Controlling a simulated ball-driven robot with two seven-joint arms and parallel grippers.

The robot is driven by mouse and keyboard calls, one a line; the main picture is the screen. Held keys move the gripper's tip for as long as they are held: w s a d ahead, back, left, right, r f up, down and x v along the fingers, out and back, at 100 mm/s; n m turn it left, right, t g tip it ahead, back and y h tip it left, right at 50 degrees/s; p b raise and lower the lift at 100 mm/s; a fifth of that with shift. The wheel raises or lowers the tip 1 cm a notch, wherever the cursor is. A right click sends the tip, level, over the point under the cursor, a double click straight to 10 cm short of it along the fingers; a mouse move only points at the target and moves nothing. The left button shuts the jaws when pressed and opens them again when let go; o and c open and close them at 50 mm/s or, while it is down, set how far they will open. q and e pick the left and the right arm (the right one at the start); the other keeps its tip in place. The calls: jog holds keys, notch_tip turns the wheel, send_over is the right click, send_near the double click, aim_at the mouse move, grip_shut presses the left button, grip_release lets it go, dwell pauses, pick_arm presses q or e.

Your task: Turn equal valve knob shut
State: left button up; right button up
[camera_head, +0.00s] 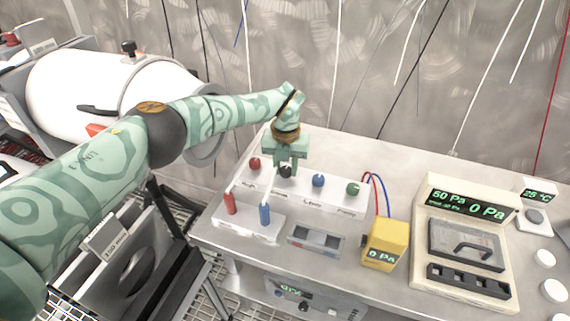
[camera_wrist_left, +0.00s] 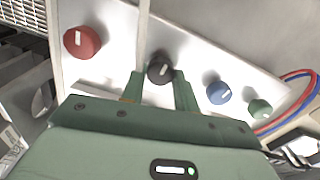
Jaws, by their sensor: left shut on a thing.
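A white valve panel (camera_head: 300,188) on the bench carries a row of knobs: red (camera_head: 255,163), black (camera_head: 285,171), blue (camera_head: 318,180) and green (camera_head: 353,188). The label by the black knob is too small and covered to read. My left gripper (camera_head: 286,166) reaches down onto the black knob from behind and is shut on it. In the left wrist view, the black knob (camera_wrist_left: 160,68) sits between the two fingertips, its white mark slightly tilted from upright. My right gripper is in neither view.
A rack with red (camera_head: 230,204) and blue (camera_head: 265,214) handled pieces stands before the panel. A yellow meter (camera_head: 385,245) reads 0 Pa, with red and blue cables behind it. A beige gauge unit (camera_head: 465,245) stands right, showing 50 Pa and 0 Pa. A white tank (camera_head: 110,90) is at left.

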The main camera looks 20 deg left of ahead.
aim_at(286, 169)
pick_arm(q)
jog(key=shift+r, duration=0.1)
jog(key=shift+w, duration=0.1)
dwell(0.4)
jog(key=o, duration=1)
jog(key=shift+c, duration=0.2)
notch_tip(286, 169, up, 16)
jog(key=p, duration=0.4)
jog(key=shift+r, duration=0.1)
